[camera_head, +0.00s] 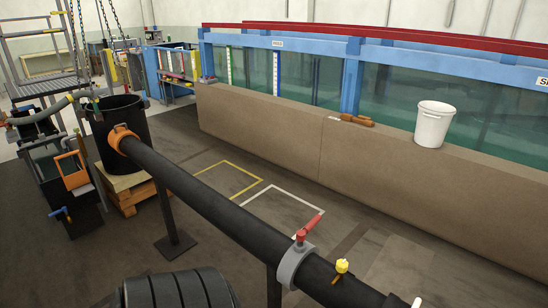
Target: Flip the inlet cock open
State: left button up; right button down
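A thick black pipe (215,205) runs from the black tub at left down to the lower right. A grey collar (296,264) sits around it, and a cock with a red lever handle (309,227) stands on top there. The red lever points up and to the right, across the line of the pipe. Further down the pipe is a small yellow-headed fitting (341,267). A small blue-handled cock (60,214) is at the far left. No label shows which one is the inlet cock. Neither of my grippers is in view.
A black tub (118,120) stands on a wooden pallet (128,192). The glass flume (420,95) and its brown lower wall (255,135) fill the back right. A white bucket (433,124) stands on the wall's ledge. Floor between pipe and wall is open, with yellow and white outlines.

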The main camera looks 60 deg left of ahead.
aim_at(300, 234)
jog(key=u, duration=1.7)
